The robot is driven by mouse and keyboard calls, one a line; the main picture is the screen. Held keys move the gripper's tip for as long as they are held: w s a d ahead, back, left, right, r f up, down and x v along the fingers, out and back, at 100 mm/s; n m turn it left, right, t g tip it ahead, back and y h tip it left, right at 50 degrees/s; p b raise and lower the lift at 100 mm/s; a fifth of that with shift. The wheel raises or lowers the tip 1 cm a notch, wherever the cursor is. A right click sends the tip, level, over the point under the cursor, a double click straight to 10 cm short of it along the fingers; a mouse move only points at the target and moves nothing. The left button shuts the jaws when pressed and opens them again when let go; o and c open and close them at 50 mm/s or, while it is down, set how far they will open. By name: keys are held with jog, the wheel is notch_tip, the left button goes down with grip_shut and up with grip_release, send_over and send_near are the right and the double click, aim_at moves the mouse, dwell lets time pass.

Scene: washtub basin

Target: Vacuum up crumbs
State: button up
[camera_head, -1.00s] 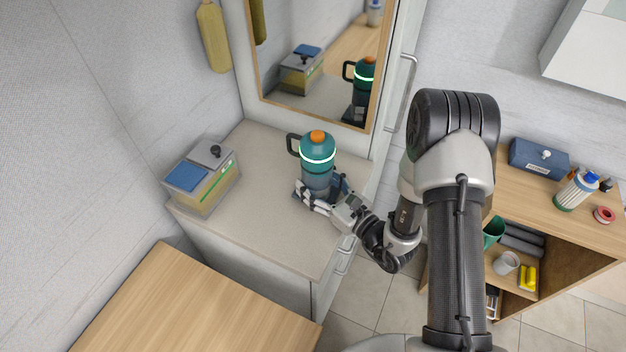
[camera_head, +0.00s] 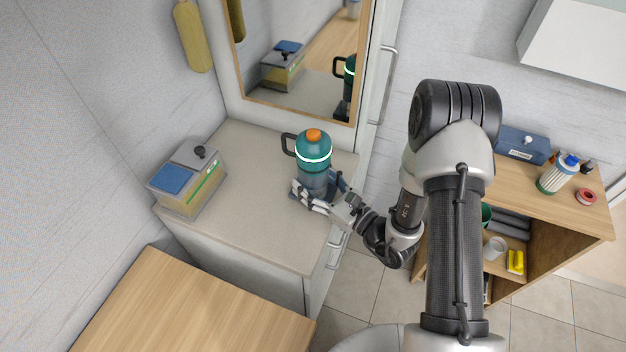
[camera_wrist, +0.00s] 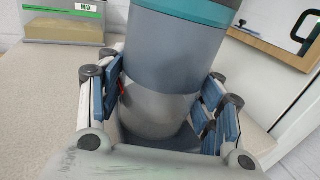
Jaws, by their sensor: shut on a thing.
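A teal and grey, bottle-shaped device (camera_head: 313,150), which looks like the hand vacuum, stands upright over the pale counter (camera_head: 265,225). It has an orange top, a light ring and a dark side handle. My gripper (camera_head: 318,196) is shut around its grey lower part. In the wrist view, the blue-padded fingers of my gripper (camera_wrist: 165,105) flank the smooth grey body (camera_wrist: 170,60). The device's bottom is hidden by the fingers, so I cannot tell whether it touches the counter. I can make out no crumbs.
A clear-sided box (camera_head: 190,182) with a blue patch and dark knob sits at the counter's left. A mirror (camera_head: 300,60) stands behind. A wooden top (camera_head: 190,310) lies in front; a wooden shelf unit (camera_head: 560,210) with bottles stands right. The counter's middle is clear.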

jog(key=shift+r+p, duration=2.2)
jog(key=shift+r, duration=0.9)
jog(key=shift+f, duration=0.1)
